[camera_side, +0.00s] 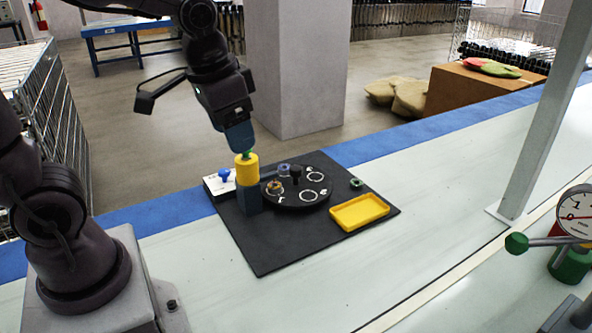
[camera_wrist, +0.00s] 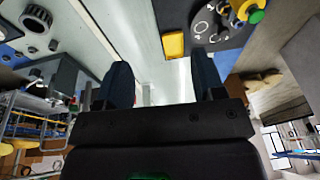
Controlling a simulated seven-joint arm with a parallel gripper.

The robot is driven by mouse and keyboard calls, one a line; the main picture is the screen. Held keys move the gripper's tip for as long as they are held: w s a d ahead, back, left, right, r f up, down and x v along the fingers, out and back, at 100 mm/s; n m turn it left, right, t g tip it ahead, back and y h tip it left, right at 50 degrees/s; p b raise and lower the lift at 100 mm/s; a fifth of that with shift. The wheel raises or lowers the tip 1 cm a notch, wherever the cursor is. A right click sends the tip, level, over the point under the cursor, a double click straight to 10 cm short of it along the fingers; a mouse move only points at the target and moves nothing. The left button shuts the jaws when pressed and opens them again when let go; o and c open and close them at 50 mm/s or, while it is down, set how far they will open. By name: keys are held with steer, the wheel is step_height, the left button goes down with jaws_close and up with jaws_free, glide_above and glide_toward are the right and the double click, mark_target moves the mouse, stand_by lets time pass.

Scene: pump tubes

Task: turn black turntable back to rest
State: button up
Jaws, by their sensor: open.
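The black turntable (camera_side: 312,198) is a round disc with white ring marks and a dark central knob (camera_side: 296,174), lying on a black board. Small ringed parts sit on its left and back. In the wrist view the turntable (camera_wrist: 211,23) is at the top, partly cut off. My gripper (camera_side: 241,146) points down in the side view, just above a yellow cylinder with a green top (camera_side: 247,170). In the wrist view my gripper's dark blue fingers (camera_wrist: 163,78) are apart with nothing between them; the yellow cylinder (camera_wrist: 240,8) lies outside them, upper right.
The yellow cylinder stands on a dark blue block (camera_side: 249,200) at the board's left. Behind it is a white box (camera_side: 213,186) with a blue knob. A yellow tray (camera_side: 360,212) lies right of the turntable. The board's front (camera_side: 270,250) is bare. A gauge (camera_side: 575,214) stands far right.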

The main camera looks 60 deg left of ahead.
steer(key=w+a+f+m+g+y, duration=0.15)
steer(key=w+a+f+m, duration=0.4)
steer(key=w, duration=0.55)
steer(key=m+g+y, duration=0.1)
steer(key=m+y, duration=0.2)
steer(key=m, duration=1)
glide_toward(297, 168)
steer(key=shift+n+h, duration=0.25)
steer(key=x, duration=1)
steer(key=shift+s+a+r, duration=0.1)
steer(key=shift+a+r, duration=0.05)
steer(key=shift+a, duration=0.05)
jaws_close()
